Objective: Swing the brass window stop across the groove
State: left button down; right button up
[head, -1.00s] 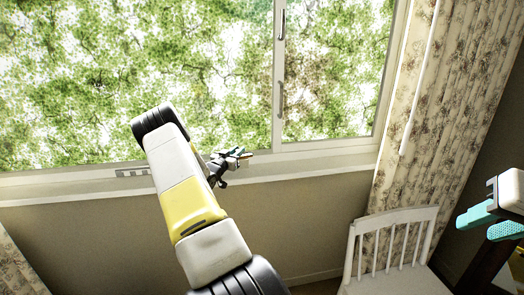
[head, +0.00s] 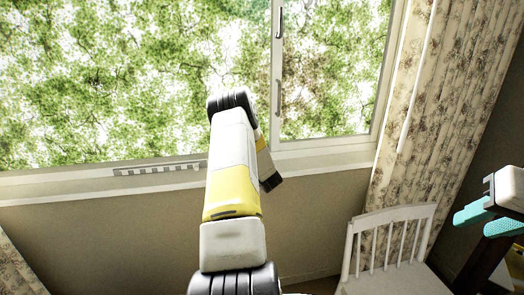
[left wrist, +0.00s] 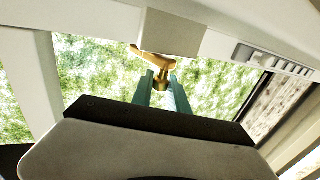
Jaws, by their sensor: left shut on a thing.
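The brass window stop (left wrist: 160,62) shows in the left wrist view at the top middle, below a beige block (left wrist: 172,34) on the window frame. My left gripper (left wrist: 161,77) is shut on it, its two teal fingers on either side of its lower part. In the head view my left arm hides the gripper and the stop. I cannot clearly make out the groove. My right gripper (head: 486,221) is at the right edge of the head view, its teal fingers apart and empty, far from the window.
A slotted grey plate (head: 155,169) lies along the window sill; a similar one (left wrist: 278,62) shows in the left wrist view. A white chair (head: 392,245) stands below the window at right, beside a patterned curtain (head: 440,110).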

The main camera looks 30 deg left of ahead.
pick_arm(q)
jog(key=n+g+y, duration=0.1)
jog(key=g, duration=0.1)
jog(key=n+g+y, duration=0.1)
jog(key=n+g, duration=0.1)
jog(key=g, duration=0.1)
jog(key=d+n+g, duration=0.1)
jog(key=n+g, duration=0.1)
jog(key=g, duration=0.1)
jog(key=shift+w+r+y, duration=0.1)
jog(key=shift+w+y, duration=0.3)
jog(key=shift+n, duration=0.3)
jog(key=c, duration=1.3)
grip_release()
jog(key=d, duration=0.8)
jog(key=shift+s, duration=0.3)
